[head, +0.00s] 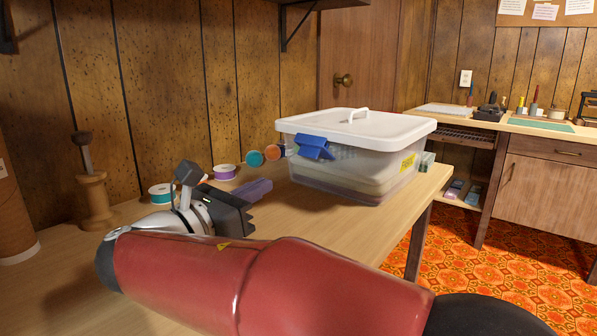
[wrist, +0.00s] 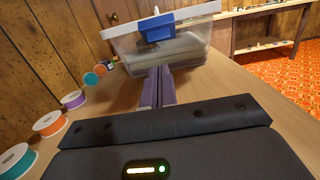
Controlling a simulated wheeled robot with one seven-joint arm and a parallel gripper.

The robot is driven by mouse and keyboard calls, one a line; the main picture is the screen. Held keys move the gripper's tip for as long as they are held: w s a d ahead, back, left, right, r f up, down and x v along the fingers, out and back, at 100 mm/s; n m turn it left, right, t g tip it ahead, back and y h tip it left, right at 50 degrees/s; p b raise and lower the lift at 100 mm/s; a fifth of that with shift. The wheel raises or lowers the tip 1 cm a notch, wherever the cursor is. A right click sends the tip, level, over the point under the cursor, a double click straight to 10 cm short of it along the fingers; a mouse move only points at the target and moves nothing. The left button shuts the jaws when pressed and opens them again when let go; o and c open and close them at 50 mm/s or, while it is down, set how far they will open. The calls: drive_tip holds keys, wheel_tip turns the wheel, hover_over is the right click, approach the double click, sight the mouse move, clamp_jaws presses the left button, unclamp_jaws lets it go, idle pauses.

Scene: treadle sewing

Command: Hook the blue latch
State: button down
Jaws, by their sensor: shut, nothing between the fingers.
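The blue latch (head: 315,147) is on the near end of a clear plastic box (head: 345,178), just under the rim of its white lid (head: 355,125). It seems to stick out at an angle from the box wall; whether it is caught on the rim I cannot tell. The latch also shows in the wrist view (wrist: 156,32), above and beyond my fingertips. My gripper (head: 266,184) has purple fingers, shut and empty, low over the table in front of the box. The fingers also show in the wrist view (wrist: 160,72), pointing at the box below the latch, apparently short of it.
Thread spools, one purple (head: 224,171) and one teal (head: 160,193), stand along the wall side of the table (head: 325,216). Teal and orange round items (head: 262,156) lie left of the box. A wooden spindle (head: 93,195) stands at far left. The table right of my gripper is clear.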

sight(314, 151)
drive_tip(key=shift+w+d, duration=0.1)
drive_tip(key=x, duration=0.9)
drive_tip(key=shift+w+d+r+b, duration=0.1)
drive_tip(key=shift+w+d+b, duration=0.2)
drive_tip(key=shift+b, duration=0.1)
drive_tip(key=shift+r+p, duration=0.15)
drive_tip(key=shift+p, duration=0.2)
drive_tip(key=shift+w+a+r+p, duration=0.1)
drive_tip(key=shift+r+p, duration=0.05)
drive_tip(key=shift+p, duration=0.3)
drive_tip(key=shift+g+p, duration=0.3)
